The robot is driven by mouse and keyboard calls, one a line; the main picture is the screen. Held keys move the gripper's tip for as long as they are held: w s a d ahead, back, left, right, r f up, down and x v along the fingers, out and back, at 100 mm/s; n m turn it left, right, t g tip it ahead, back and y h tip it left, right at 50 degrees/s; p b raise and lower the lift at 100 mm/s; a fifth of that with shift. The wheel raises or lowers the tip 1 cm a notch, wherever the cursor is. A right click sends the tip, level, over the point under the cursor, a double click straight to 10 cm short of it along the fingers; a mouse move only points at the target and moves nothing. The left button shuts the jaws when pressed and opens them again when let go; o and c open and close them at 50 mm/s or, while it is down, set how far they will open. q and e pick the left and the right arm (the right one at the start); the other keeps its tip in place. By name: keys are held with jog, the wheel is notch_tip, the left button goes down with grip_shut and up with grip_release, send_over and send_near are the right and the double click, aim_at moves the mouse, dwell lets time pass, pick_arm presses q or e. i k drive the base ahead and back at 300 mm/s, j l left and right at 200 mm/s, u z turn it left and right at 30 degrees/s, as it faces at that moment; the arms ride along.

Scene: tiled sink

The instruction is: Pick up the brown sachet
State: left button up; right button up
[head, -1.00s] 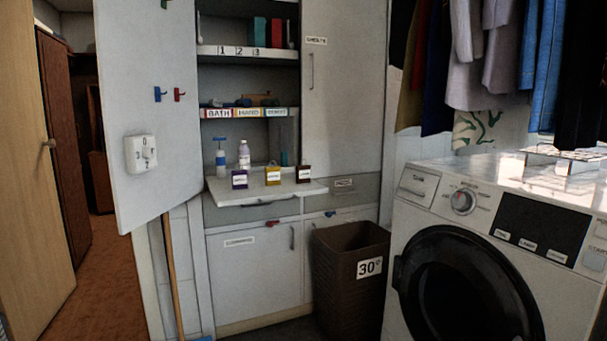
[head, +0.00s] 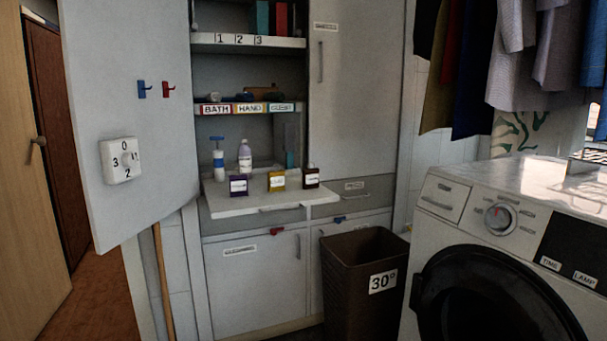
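The brown sachet (head: 311,178) stands upright near the right side of a white pull-out shelf (head: 240,208) in the open cabinet. It is small and dark brown with a white label too small to read. A yellow sachet (head: 276,181) stands to its left, and a purple sachet (head: 239,186) stands further left. All three are apart from each other. Neither of my grippers shows in the head view.
A pump bottle (head: 218,160) and a white bottle (head: 245,155) stand behind the sachets. The open cabinet door (head: 125,90) flanks the left side. A brown bin (head: 350,300) marked 30° and a washing machine (head: 480,240) stand at the right.

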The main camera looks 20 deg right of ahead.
aim_at(310, 176)
jog(key=i+l+u, duration=0.2)
jog(key=i+l, duration=0.75)
